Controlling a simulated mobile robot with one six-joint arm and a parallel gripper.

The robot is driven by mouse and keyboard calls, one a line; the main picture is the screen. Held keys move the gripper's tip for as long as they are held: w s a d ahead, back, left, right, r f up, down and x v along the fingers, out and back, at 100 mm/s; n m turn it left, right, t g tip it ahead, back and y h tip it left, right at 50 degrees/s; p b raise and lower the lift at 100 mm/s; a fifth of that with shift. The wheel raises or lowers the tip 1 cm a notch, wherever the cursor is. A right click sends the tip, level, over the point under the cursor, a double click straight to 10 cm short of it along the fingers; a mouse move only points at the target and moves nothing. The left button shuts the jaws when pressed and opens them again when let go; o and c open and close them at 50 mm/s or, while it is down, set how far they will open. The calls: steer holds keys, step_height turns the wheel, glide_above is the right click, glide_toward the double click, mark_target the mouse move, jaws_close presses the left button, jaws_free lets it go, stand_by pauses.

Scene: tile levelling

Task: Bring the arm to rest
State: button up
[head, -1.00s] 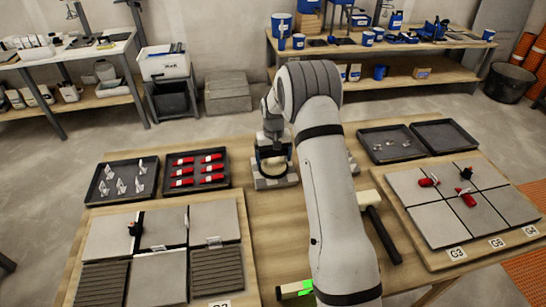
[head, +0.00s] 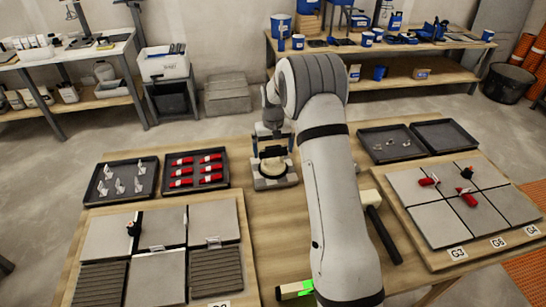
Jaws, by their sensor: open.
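My arm reaches across the middle of the wooden table (head: 262,232). My gripper (head: 272,158) hangs at the arm's far end, pointing down, just above a grey stand with a round pale top (head: 274,170). The gripper is open, and I see nothing held in it. The arm hides part of the table behind it. I cannot tell whether the fingers touch the stand.
A tray of red wedges (head: 196,186) and a tray of white clips (head: 151,187) lie left of the stand. Grey tiles (head: 104,236) are at front left, more tiles (head: 440,230) at right. A mallet (head: 383,234) lies right of the arm.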

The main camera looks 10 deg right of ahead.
step_height(320, 180, up, 4)
steer(key=shift+r, duration=0.1)
steer(key=s+r+t, duration=0.2)
steer(key=s+r, duration=1.3)
steer(key=s, duration=0.3)
steer(key=s+t, duration=0.1)
steer(key=s, duration=1.9)
steer(key=shift+f, duration=0.1)
